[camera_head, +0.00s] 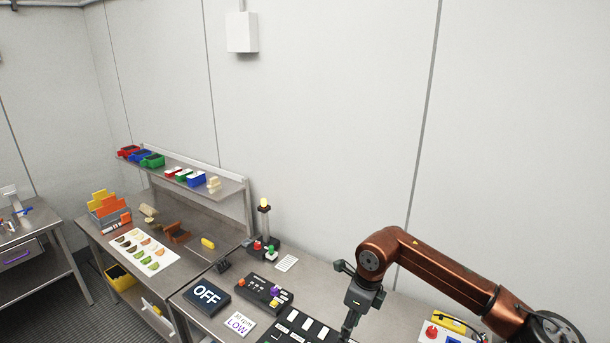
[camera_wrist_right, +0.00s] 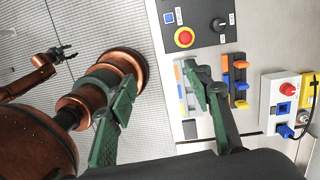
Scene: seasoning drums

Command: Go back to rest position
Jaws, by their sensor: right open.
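My right arm comes in from the right in the head view, over the bench. Its gripper (camera_head: 348,324) points down above the black panel with white labels (camera_head: 300,326), and its fingertips are near the lower picture edge. In the right wrist view the two green fingers of this gripper (camera_wrist_right: 162,86) are spread apart with nothing between them. My left arm is not in the head view. A copper arm, which looks like my left one, shows at the left of the wrist view with a small dark gripper (camera_wrist_right: 64,52) over the floor; its jaws are too small to judge.
The bench holds an OFF sign (camera_head: 207,295), a black button box (camera_head: 264,292), a LOW card (camera_head: 240,325) and a signal lamp (camera_head: 264,218). A red-button box (camera_head: 432,331) stands right of the gripper. Left is a table with a food-picture sheet (camera_head: 143,250).

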